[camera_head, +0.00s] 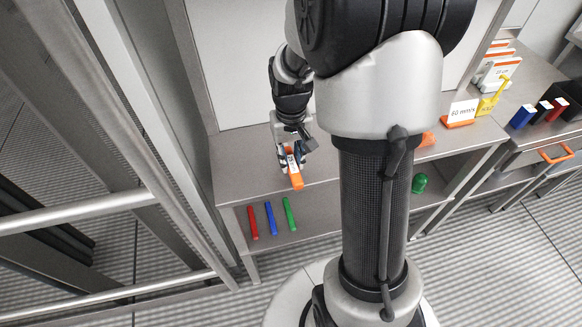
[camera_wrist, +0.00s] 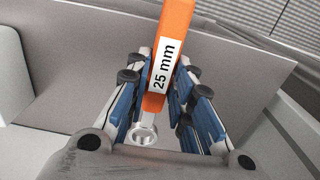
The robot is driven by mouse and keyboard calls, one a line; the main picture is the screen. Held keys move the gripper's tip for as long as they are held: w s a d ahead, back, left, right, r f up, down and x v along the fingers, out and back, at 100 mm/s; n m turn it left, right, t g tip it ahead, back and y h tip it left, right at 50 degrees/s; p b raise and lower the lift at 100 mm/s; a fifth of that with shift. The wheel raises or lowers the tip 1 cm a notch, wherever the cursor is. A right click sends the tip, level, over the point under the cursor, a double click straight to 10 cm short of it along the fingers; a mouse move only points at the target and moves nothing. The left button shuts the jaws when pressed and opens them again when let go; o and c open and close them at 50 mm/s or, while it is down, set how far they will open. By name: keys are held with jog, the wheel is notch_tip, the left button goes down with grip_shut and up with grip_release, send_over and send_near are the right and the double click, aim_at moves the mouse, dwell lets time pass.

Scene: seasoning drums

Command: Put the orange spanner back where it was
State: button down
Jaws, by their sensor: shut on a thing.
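The orange spanner (camera_wrist: 177,35) has a white label reading "25 mm" and a metal ring end (camera_wrist: 144,135). In the wrist view it stands between the fingers of my gripper (camera_wrist: 172,105), which is shut on it. In the head view the spanner (camera_head: 296,181) hangs from my gripper (camera_head: 291,158) at the left part of the grey table, over its front edge. I cannot tell how far above the table it is.
Red (camera_head: 252,222), blue (camera_head: 270,218) and green (camera_head: 289,214) bars lie on the lower shelf. A "60 mm/s" sign (camera_head: 462,112), a yellow item (camera_head: 491,101) and several small blocks stand at the right. A metal frame (camera_head: 150,140) rises at the left. My column hides the table's middle.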

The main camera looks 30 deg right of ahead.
aim_at(291, 160)
jog(key=shift+f+b, duration=0.5)
jog(key=shift+f, duration=1.3)
jog(key=shift+f, duration=0.15)
jog(key=c, duration=1.4)
grip_release()
notch_tip(291, 160, up, 12)
jog(key=p, duration=0.4)
jog(key=s+a+r+n+t, duration=0.1)
jog(key=s+a+r, duration=0.3)
jog(key=s, duration=0.1)
jog(key=s+a+r+n+t, duration=0.1)
jog(key=s+a+r+t, duration=0.1)
jog(key=s, duration=0.4)
jog(key=s+a+r+n+t, duration=0.1)
jog(key=s+a+r, duration=0.4)
jog(key=s+r, duration=0.1)
jog(key=shift+s+a+r+t, duration=0.15)
jog(key=shift+a+r+t, duration=0.1)
jog(key=shift+a+t, duration=0.1)
